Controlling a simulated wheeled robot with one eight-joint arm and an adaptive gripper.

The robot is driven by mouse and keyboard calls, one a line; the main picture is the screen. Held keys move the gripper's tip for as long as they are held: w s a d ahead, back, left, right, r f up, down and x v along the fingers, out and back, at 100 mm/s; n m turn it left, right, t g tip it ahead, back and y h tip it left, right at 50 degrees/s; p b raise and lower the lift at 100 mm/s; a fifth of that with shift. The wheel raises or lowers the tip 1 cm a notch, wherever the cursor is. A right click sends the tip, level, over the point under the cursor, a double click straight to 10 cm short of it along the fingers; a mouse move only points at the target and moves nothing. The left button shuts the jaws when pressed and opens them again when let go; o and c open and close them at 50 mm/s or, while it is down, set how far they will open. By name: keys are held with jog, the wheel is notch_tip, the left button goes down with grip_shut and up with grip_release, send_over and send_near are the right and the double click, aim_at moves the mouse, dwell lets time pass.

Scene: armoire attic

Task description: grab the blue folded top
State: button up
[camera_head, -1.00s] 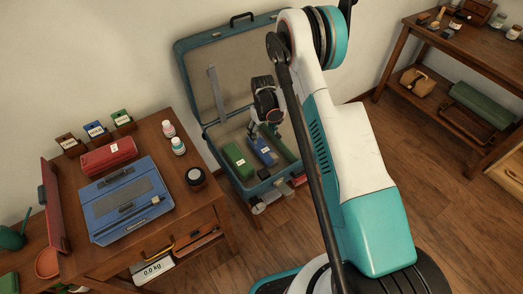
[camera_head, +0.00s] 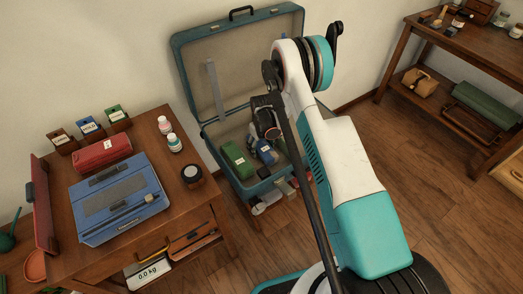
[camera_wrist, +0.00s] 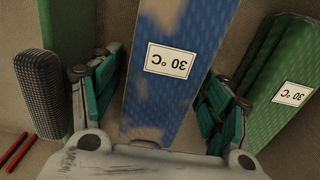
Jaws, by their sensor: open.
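The blue folded top (camera_head: 267,154), with pale worn patches and a white "30 °C" label, lies in the open suitcase (camera_head: 222,182). In the wrist view the blue folded top (camera_wrist: 190,30) runs up the middle, between the two fingers of my gripper (camera_wrist: 160,95). My gripper is open, with one finger on each side of the top. I cannot tell whether either finger touches it. In the head view my gripper is low in the suitcase and partly hidden by my arm.
A green folded top (camera_wrist: 280,85) with a "30 °C" label lies close beside the right finger. A grey checked roll (camera_wrist: 40,92) is beyond the left finger, near red sticks (camera_wrist: 14,150). The desk (camera_head: 140,262) stands left of the suitcase; a shelf table (camera_head: 455,50) is far right.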

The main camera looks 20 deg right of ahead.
jog(key=shift+r, duration=0.1)
jog(key=shift+c, duration=0.6)
jog(key=c, duration=0.8)
jog(key=shift+r, duration=0.1)
